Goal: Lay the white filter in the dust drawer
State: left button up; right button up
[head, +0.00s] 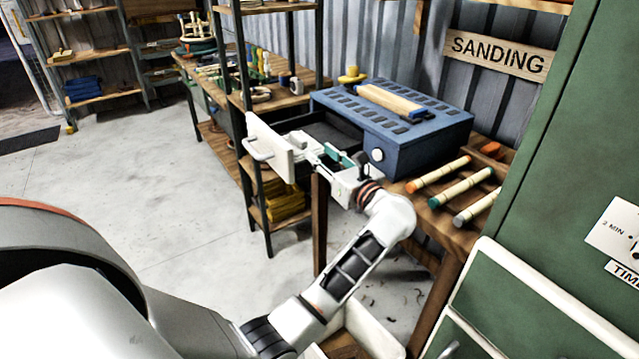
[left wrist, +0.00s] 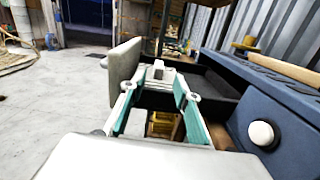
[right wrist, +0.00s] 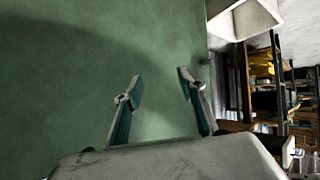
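The dust drawer (head: 270,148) is pulled out of the blue sanding unit (head: 420,135), its pale front with a handle facing left and its dark inside showing behind. In the left wrist view the drawer front (left wrist: 124,72) stands just beyond the left finger. My left gripper (head: 330,158) is beside the drawer's near side, with teal pads spread apart and nothing clearly held between them (left wrist: 157,92). My right gripper (right wrist: 160,85) is open and empty in front of a green surface. I cannot make out a white filter in any view.
A green cabinet (head: 550,180) fills the right side. Open floor (head: 130,200) lies to the left.

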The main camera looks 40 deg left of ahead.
pick_arm(q)
jog(key=shift+s+m+t+y, duration=0.4)
jog(key=shift+m+t, duration=0.1)
jog(key=shift+m, duration=0.3)
jog(key=s+d+f+n+t+h, duration=0.35)
jog(key=d+f+n+h, duration=0.2)
jog(key=n, duration=0.55)
jog(key=s+d+f+n+t+h, duration=0.4)
jog(key=d+n+h, duration=0.3)
jog(key=n, duration=0.5)
jog(key=s+d+f+n+t+h, duration=0.2)
jog(key=d+f+n+t+h, duration=0.3)
jog(key=n, duration=0.6)
jog(key=s+d+f+m+g+h, duration=0.2)
jog(key=s+f+m+g, duration=0.7)
jog(key=s+f+m, duration=0.5)
jog(key=s+f, duration=0.6)
jog(key=shift+s+f+g+h, duration=0.35)
